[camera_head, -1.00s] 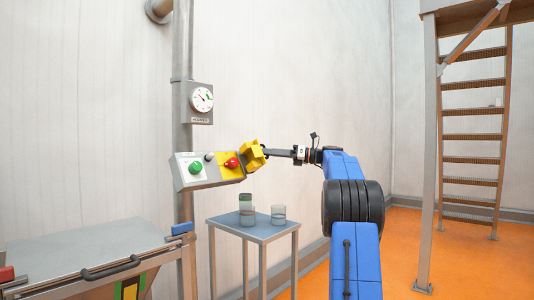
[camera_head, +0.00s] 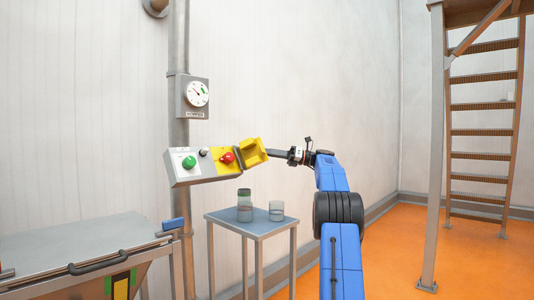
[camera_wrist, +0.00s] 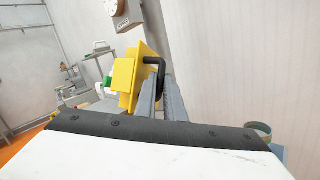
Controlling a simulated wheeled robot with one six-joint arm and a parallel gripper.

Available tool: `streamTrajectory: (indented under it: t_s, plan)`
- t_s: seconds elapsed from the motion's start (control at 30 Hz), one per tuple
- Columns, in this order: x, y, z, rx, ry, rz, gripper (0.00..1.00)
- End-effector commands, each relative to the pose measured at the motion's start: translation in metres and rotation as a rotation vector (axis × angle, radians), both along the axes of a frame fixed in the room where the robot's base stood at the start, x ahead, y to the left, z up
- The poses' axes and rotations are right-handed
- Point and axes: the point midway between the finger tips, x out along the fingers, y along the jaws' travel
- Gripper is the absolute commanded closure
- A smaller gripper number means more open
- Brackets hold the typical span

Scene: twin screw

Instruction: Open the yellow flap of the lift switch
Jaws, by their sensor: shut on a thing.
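The yellow flap (camera_head: 252,150) is swung out to the right of the red knob (camera_head: 227,158) on the switch box, and its hollow inner side faces the head camera. The lift switch box (camera_head: 188,176) is fixed to the grey post, and its red knob is uncovered. My gripper (camera_head: 272,153) reaches the flap from the right. In the wrist view, the gripper fingers (camera_wrist: 161,92) are shut on the flap's black bent handle (camera_wrist: 156,66). The flap (camera_wrist: 127,78) stands beside the fingers there, seen nearly edge-on.
A green button (camera_head: 189,162) and a small grey knob (camera_head: 204,151) sit on the same box. Below stands a small table (camera_head: 250,225) with cups. A metal-topped bin (camera_head: 80,250) is at lower left, stairs (camera_head: 480,130) at right.

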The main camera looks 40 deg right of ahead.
Motion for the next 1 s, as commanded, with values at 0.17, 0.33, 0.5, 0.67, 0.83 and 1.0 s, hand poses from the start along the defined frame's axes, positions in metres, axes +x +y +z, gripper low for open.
streamTrajectory:
  t_s: [0.17,0.33,0.5,0.67,0.83,1.0]
  plan:
    - [0.0029,-0.0016,-0.0015,0.014,0.003,0.016,1.0]
    - [0.0034,-0.0019,-0.0015,0.017,0.003,0.02,1.0]
    - [0.0039,-0.0023,-0.0016,0.017,0.003,0.019,1.0]
    - [0.0041,-0.0025,-0.0016,0.017,0.003,0.018,0.74]
    - [0.0035,-0.0021,-0.0014,0.016,0.002,0.019,0.72]
    - [0.0023,-0.0031,-0.0017,0.015,0.003,0.02,0.72]
